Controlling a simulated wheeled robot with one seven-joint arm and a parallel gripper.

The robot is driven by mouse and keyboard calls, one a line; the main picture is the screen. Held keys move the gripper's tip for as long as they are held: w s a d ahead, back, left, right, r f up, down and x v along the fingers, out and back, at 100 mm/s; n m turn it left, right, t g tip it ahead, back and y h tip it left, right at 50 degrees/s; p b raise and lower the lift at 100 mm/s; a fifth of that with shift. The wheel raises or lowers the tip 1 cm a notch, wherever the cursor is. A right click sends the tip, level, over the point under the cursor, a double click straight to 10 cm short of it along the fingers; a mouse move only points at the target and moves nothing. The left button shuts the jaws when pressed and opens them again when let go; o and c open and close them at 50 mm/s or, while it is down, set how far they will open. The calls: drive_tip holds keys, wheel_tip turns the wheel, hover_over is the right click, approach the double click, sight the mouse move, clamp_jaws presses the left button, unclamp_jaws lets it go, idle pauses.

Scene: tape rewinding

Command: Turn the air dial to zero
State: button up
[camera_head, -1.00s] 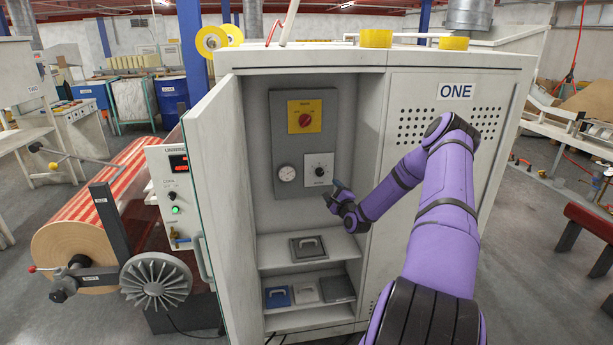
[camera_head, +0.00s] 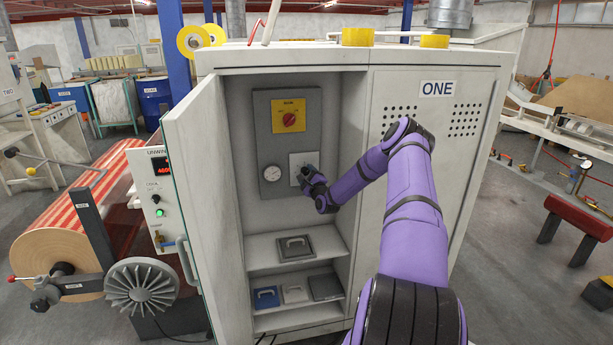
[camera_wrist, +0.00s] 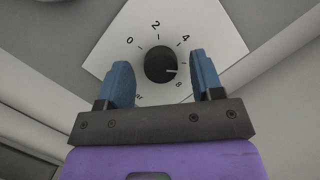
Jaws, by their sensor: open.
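The air dial is a round black knob (camera_wrist: 160,64) on a white plate (camera_wrist: 188,22) marked 0, 2, 4 and 8. Its pale pointer line points right, between the 4 and the 8. In the head view the plate (camera_head: 297,158) is on the grey panel inside the open cabinet, and my gripper mostly covers the knob. My gripper (camera_wrist: 162,78) is open, with one blue finger on each side of the knob. A gap shows between each finger and the knob in the wrist view. In the head view my gripper (camera_head: 306,174) is close in front of the plate.
A pressure gauge (camera_head: 272,174) sits left of the plate. A red switch on a yellow plate (camera_head: 288,115) is above. The cabinet door (camera_head: 203,180) stands open at left. A shelf with a dark handled lid (camera_head: 296,248) is below, and the cabinet's right wall is close to my arm.

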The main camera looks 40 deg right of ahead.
drive_tip(key=shift+w, duration=0.15)
drive_tip(key=c, duration=0.9)
